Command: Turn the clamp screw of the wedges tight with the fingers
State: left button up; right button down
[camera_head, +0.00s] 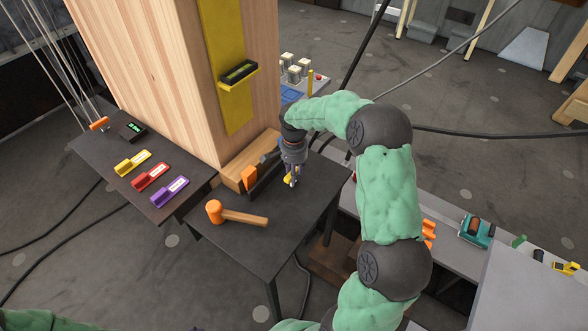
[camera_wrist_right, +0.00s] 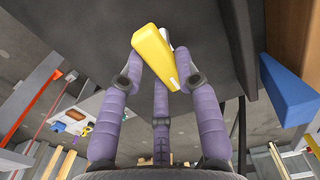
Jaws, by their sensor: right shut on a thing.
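My right gripper (camera_head: 291,182) points down over the dark table, just right of the wedges. In the right wrist view its purple fingers (camera_wrist_right: 160,85) close around a yellow bar-shaped piece (camera_wrist_right: 155,55) with a pale part beside it. I cannot tell whether this piece is the head of the clamp screw. An orange wedge (camera_head: 249,177) and a dark block (camera_head: 266,180) stand by the foot of the wooden column. The clamp screw's shaft is hidden by the gripper. My left gripper is not in view.
An orange-headed mallet (camera_head: 236,215) lies on the dark table (camera_head: 262,240). The wooden column (camera_head: 165,70) rises behind. Yellow, red and purple tagged pieces (camera_head: 152,177) lie on the left table. A blue block (camera_wrist_right: 288,95) shows close in the right wrist view.

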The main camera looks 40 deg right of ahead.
jog(key=c, duration=0.9)
grip_release()
jog(key=shift+r, duration=0.1)
notch_tip(320, 180, up, 12)
jog(key=shift+f, duration=0.1)
